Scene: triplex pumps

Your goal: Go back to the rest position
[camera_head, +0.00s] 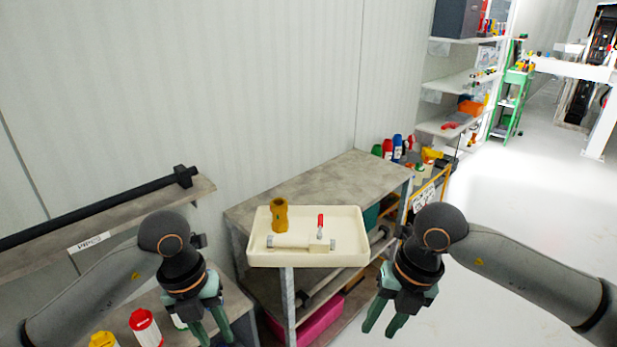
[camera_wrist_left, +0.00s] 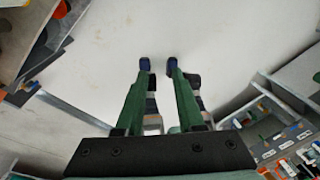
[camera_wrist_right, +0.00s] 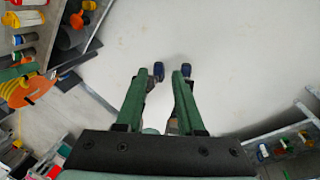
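My left gripper (camera_head: 212,326) hangs at the lower left of the head view, fingers pointing down. In the left wrist view its two green fingers (camera_wrist_left: 158,68) stand apart with nothing between them. My right gripper (camera_head: 380,318) hangs right of the cream tray, fingers down. In the right wrist view its fingers (camera_wrist_right: 170,72) are apart and empty, with pale floor beyond. The cream tray (camera_head: 345,258) sits at the front edge of the grey shelf unit. In it are a brass-coloured fitting (camera_head: 280,214) and a pale cylindrical part with a red-handled valve (camera_head: 320,228).
The grey shelf unit (camera_head: 345,172) stands against the wall between the arms. A red-and-white bottle (camera_head: 145,328) and a yellow one (camera_head: 103,341) stand at the lower left. A wall shelf (camera_head: 95,232) holds a black bar. Open floor (camera_head: 530,215) lies to the right.

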